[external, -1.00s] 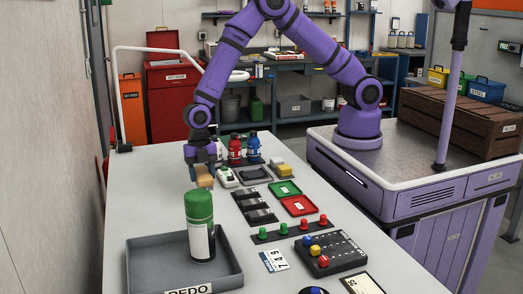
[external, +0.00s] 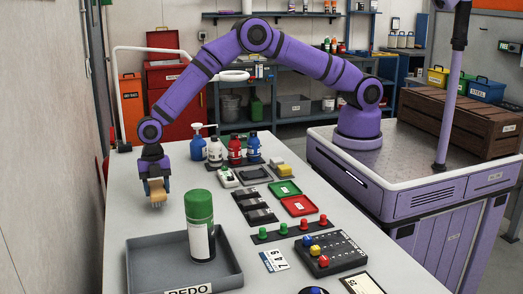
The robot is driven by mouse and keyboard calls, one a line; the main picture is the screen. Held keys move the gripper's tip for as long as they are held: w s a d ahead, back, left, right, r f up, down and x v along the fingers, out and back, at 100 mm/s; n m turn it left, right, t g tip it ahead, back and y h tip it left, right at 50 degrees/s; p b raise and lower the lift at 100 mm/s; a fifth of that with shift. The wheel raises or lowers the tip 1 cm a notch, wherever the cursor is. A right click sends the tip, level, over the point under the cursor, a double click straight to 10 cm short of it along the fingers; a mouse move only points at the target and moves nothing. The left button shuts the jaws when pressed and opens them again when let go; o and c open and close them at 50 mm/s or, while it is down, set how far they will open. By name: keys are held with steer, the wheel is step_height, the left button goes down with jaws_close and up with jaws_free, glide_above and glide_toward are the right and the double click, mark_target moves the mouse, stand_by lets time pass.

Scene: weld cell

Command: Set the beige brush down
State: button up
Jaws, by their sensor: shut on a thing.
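The beige brush (external: 157,191) is in my gripper (external: 155,181) in the external view, a block with bristles pointing down. My gripper is shut on it from above, pointing down over the left side of the grey table (external: 140,222). The bristles appear at or just above the table top; I cannot tell whether they touch it.
A grey tray (external: 137,268) holding a green-capped bottle (external: 200,225) stands nearer the camera. A blue pump bottle (external: 198,146) and white, red and blue bottles (external: 235,149) stand behind to the right. Small trays and a button box (external: 325,255) line the right. Table around the brush is clear.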

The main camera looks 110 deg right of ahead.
mark_target(156, 184)
steer(key=shift+f, duration=1.05)
steer(key=shift+f, duration=0.15)
steer(key=o, duration=1)
steer(key=shift+c, duration=0.2)
steer(key=r, duration=0.4)
steer(key=d+r, duration=0.1)
steer(key=r, duration=0.7)
steer(key=shift+d+r, duration=0.15)
steer(key=shift+d, duration=0.25)
